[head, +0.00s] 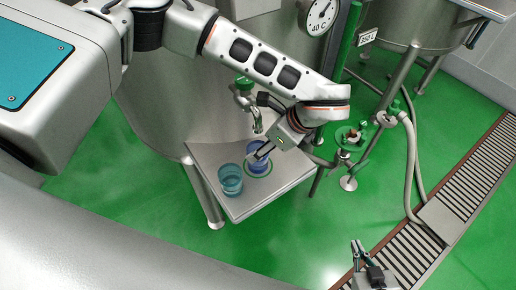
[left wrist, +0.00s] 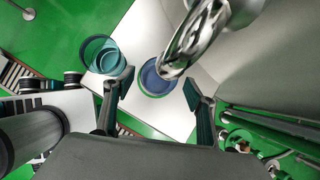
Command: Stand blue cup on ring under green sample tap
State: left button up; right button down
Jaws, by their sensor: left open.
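The blue cup (head: 257,165) stands upright on the small steel shelf, with a green ring (head: 268,174) showing around its base. The green sample tap (head: 245,88) is above it. In the left wrist view the tap's curved chrome spout (left wrist: 190,42) covers part of the blue cup (left wrist: 150,78). My left gripper (head: 262,151) is at the cup, and its open fingers (left wrist: 155,100) are apart on either side of the cup in the wrist view. My right gripper (head: 358,252) is low at the bottom edge, away from the shelf; its opening is unclear.
A teal see-through cup (head: 230,179) stands close to the left of the blue cup on the shelf (head: 238,208). A large steel tank (head: 160,110) is behind. A green valve (head: 350,138) and hoses (head: 412,165) are at right, near a floor drain (head: 470,185).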

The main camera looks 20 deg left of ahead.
pick_arm(q)
jog(key=b+v, duration=0.1)
jog(key=v, duration=0.7)
jog(key=shift+r, duration=0.15)
jog(key=shift+d, duration=0.1)
